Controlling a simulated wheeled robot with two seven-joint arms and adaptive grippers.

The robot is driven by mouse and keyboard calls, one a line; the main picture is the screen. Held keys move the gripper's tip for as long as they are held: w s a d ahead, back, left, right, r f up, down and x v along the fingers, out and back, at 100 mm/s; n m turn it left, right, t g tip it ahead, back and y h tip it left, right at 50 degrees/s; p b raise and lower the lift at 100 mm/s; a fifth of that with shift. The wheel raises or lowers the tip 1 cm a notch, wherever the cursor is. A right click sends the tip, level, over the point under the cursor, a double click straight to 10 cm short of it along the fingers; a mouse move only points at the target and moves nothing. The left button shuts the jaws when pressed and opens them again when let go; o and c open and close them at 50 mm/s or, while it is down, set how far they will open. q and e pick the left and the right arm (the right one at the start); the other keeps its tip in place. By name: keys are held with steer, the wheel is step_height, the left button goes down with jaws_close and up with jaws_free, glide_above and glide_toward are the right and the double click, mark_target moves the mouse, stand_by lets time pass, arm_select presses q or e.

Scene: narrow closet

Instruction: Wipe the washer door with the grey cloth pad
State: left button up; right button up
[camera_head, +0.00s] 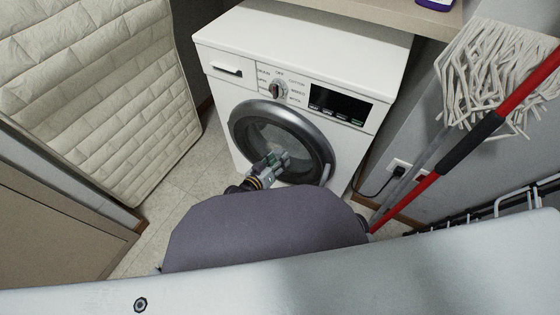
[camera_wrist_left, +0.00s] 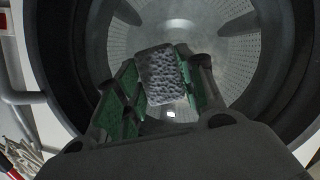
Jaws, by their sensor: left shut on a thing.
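The washer door (camera_head: 318,146) is round with a dark shiny ring and a glass middle, on the front of a white washer (camera_head: 300,45). It fills much of the left wrist view, where its dark ring (camera_wrist_left: 66,75) surrounds the glass and drum. My left gripper (camera_head: 277,160) is in front of the lower part of the door glass. In the left wrist view, its green-padded fingers are shut on the grey cloth pad (camera_wrist_left: 161,73), a rough grey block held before the glass. I cannot tell whether the pad touches the glass. My right gripper is not in view.
A mop (camera_head: 490,80) with a red handle leans at the right, near a wall socket (camera_head: 398,165) and a wire rack (camera_head: 510,203). A quilted mattress (camera_head: 100,90) stands at the left. A shelf (camera_head: 375,10) overhangs the washer's back. Floor shows at the left.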

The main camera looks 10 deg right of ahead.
mark_target(267, 146)
arm_select(q)
steer(key=shift+w+a+r+b, duration=0.15)
steer(key=shift+w+a+b, duration=0.3)
steer(key=shift+w+a, duration=0.7)
steer(key=shift+w+a, duration=0.1)
steer(key=shift+a, duration=0.1)
steer(key=shift+w+a+b, duration=0.4)
steer(key=shift+w+a, duration=0.15)
steer(key=shift+a, duration=0.2)
steer(key=shift+w+a+b, duration=0.35)
steer(key=shift+w+a, duration=0.15)
steer(key=shift+a, duration=0.25)
steer(key=shift+r, duration=0.1)
steer(key=shift+s+r+p, duration=0.2)
steer(key=shift+r+p, duration=0.5)
steer(key=shift+p, duration=0.25)
steer(key=shift+f, duration=0.1)
steer(key=shift+s, duration=0.1)
